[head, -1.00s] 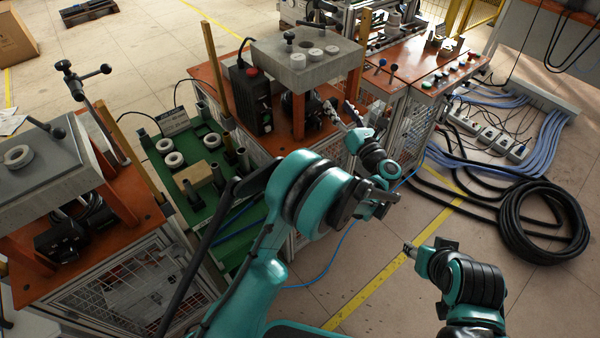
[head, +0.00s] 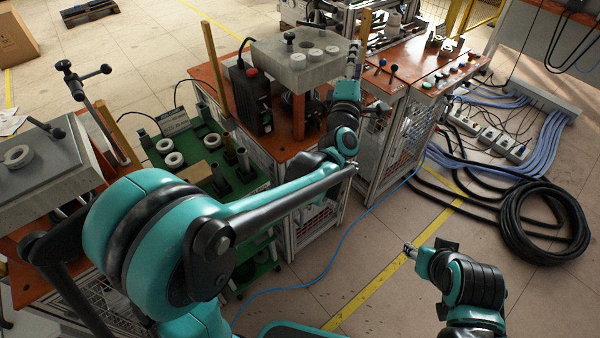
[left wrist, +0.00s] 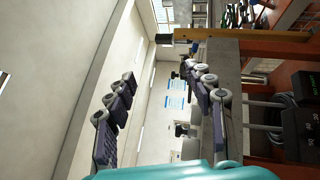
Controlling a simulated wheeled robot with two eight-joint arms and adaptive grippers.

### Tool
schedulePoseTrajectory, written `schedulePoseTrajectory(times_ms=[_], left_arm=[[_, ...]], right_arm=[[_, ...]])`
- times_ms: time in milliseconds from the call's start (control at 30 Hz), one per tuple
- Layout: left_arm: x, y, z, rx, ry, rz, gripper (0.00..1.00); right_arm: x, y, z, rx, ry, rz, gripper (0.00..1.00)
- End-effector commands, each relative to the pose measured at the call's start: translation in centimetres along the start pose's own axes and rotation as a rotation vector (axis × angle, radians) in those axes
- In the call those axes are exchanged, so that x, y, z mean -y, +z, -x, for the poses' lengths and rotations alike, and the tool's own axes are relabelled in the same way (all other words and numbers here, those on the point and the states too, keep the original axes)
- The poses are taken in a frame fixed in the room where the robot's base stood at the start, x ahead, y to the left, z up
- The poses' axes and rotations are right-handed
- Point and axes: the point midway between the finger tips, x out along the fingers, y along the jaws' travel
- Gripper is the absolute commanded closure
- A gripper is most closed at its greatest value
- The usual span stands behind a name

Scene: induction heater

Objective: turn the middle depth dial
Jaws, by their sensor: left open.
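The middle station has a thick grey block (head: 275,62) with several pale round pieces on top and a small black-handled knob (head: 290,42). I cannot tell which part is the middle depth dial. My left gripper (head: 357,60) points upward beside the block's right side, apart from the knob. In the left wrist view its two roller-lined fingers (left wrist: 160,105) are spread, with only background between them. The grey block (left wrist: 232,95) shows behind the right finger there. My right gripper (head: 427,250) hangs over the floor at lower right; its jaw state is unclear.
A black control box (head: 250,100) with a red button stands left of the block; it also shows in the left wrist view (left wrist: 300,128). A green parts cart (head: 220,185) stands left of the station. Coiled black hose (head: 545,222) lies on the floor at right.

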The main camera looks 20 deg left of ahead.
Motion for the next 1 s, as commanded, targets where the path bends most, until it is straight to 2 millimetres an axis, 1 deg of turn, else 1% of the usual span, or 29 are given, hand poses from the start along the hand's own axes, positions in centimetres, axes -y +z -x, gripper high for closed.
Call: schedulePoseTrajectory(times_ms=[33,167,333,600,1000], left_arm=[[-0.4,0.0,0.7,0.027,-0.024,-0.057,0.46],[-0.7,0.2,2.5,0.105,-0.090,-0.214,0.46],[-0.2,0.0,5.6,0.203,-0.183,-0.418,0.46],[1.5,-1.3,10.7,0.334,-0.321,-0.692,0.46],[4.6,-4.3,18.0,0.486,-0.501,-0.987,0.46]], right_arm=[[0.0,0.0,0.0,0.000,0.000,0.000,0.60],[0.0,0.0,0.0,0.000,0.000,0.000,0.60],[0.0,0.1,-0.1,0.000,0.000,0.000,0.60],[0.0,0.1,-0.1,0.000,0.000,0.000,0.60],[0.0,0.1,-0.1,0.000,0.000,0.000,0.60]])
